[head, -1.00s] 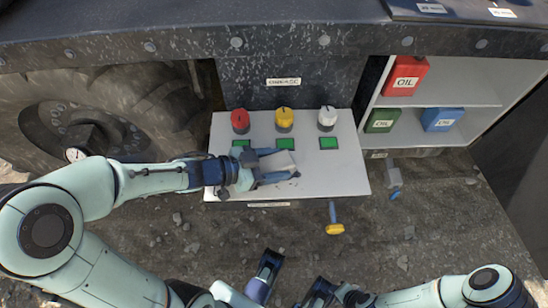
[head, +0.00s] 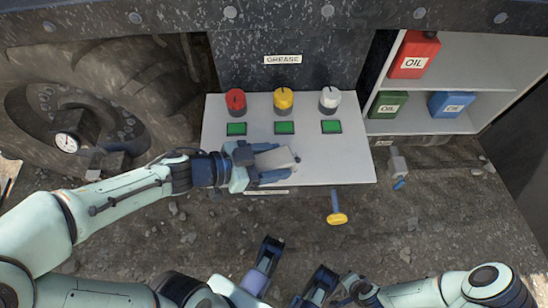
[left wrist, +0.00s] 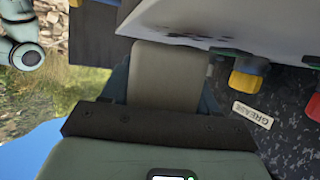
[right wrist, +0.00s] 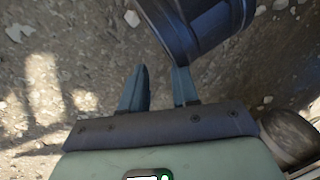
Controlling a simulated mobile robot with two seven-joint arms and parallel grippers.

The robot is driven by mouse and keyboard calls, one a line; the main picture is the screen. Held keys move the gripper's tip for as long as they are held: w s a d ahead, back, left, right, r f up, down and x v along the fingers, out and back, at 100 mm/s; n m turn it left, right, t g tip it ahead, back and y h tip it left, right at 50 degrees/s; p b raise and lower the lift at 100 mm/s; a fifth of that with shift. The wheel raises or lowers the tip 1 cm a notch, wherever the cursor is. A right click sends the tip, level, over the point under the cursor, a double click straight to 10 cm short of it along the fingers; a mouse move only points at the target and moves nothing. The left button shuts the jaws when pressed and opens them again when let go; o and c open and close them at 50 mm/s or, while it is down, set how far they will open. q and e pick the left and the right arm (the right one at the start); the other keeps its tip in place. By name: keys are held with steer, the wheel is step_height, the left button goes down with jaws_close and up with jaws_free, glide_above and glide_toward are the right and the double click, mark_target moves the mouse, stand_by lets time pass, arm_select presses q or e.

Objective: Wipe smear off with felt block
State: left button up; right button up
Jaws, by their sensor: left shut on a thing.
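A grey felt block (head: 278,158) is held between the fingers of my left gripper (head: 270,164), over the front part of a pale panel (head: 340,167). In the left wrist view the block (left wrist: 165,78) fills the gap between the fingers. A dark smear (left wrist: 188,38) streaks the panel just beyond the block there. I cannot tell whether the block touches the panel. My right gripper (right wrist: 160,88) is empty over the gravel, with a gap between its fingers.
Red (head: 235,98), yellow (head: 284,98) and white (head: 329,98) knobs stand at the panel's back, with green squares before them. Oil cans, including a red one (head: 415,55), sit on a shelf at right. A yellow-ended blue tool (head: 336,210) lies in front. A large tyre is at left.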

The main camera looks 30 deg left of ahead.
arm_select(q)
steer(key=shift+s+d+b, duration=0.15)
steer(key=shift+s+b, duration=0.15)
steer(key=shift+b, duration=0.5)
steer(key=shift+w+d+f, duration=0.2)
steer(key=shift+w+d, duration=0.25)
steer(key=shift+d, duration=0.25)
steer(key=shift+w+a+p, duration=0.35)
steer(key=shift+w+a, duration=0.35)
steer(key=shift+w, duration=0.35)
steer(key=shift+w+a, duration=0.25)
steer(key=shift+a, duration=0.05)
arm_select(e)
steer(key=shift+w+d+f+t, duration=0.3)
steer(key=shift+w+d+f, duration=0.15)
steer(key=shift+d+f, duration=0.25)
arm_select(q)
steer(key=shift+w+a+r+p, duration=0.1)
steer(key=shift+w+a+p, duration=0.35)
steer(key=shift+p, duration=0.1)
steer(key=w, duration=0.1)
steer(key=w+a, duration=0.1)
steer(key=w, duration=0.1)
steer(key=shift+a+f+p, duration=0.2)
steer(key=shift+f+p, duration=0.1)
steer(key=shift+p, duration=0.1)
steer(key=shift+d, duration=0.15)
arm_select(e)
step_height(320, 180, up, 2)
steer(key=shift+w+r, duration=0.15)
